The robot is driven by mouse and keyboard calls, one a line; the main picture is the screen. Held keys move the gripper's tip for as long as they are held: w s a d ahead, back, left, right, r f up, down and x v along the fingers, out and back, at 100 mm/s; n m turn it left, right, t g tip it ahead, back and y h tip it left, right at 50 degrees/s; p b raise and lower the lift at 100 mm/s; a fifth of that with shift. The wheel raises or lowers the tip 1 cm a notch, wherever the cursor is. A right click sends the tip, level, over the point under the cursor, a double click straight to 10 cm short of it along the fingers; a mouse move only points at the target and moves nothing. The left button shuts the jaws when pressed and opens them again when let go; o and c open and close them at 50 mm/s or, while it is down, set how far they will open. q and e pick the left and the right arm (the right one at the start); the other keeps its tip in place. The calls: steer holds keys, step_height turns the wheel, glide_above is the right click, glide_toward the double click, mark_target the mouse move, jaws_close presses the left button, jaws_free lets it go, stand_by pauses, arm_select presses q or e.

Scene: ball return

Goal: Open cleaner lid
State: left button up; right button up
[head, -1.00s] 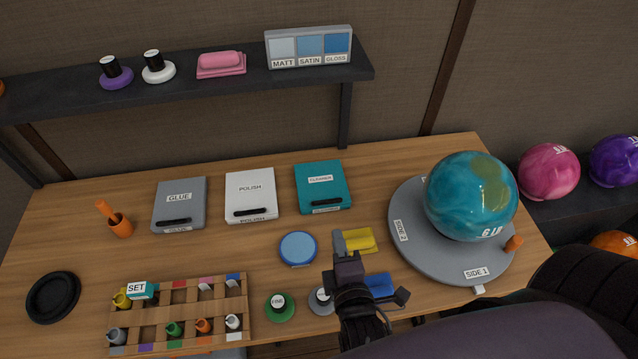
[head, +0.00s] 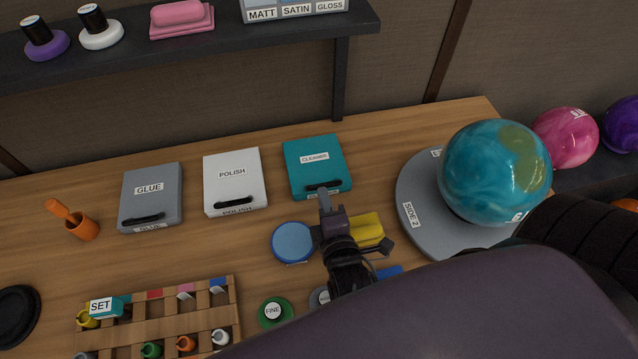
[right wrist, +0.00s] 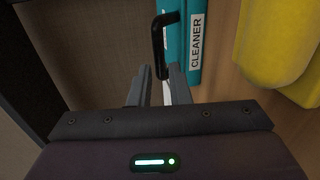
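The cleaner box (head: 302,178) is teal, with a "CLEANER" label on top and a flat lid that looks shut. Its black handle (head: 312,186) is at the front edge of the lid. My right gripper (head: 324,196) is at the front of the box, its fingertips close to the handle. In the right wrist view the fingers (right wrist: 160,75) are apart, with the lower end of the handle (right wrist: 158,40) showing between the tips. I cannot tell whether they touch it. The box's front label (right wrist: 196,42) also shows there. My left gripper is not in view.
The white polish box (head: 232,190) and grey glue box (head: 152,205) stand to the left. A blue round tin (head: 292,242) and a yellow block (head: 368,230) flank my right gripper. A marbled ball (head: 490,170) sits on a grey turntable (head: 410,180) at right.

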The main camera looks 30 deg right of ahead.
mark_target(320, 185)
steer(key=x, duration=0.5)
jaws_close()
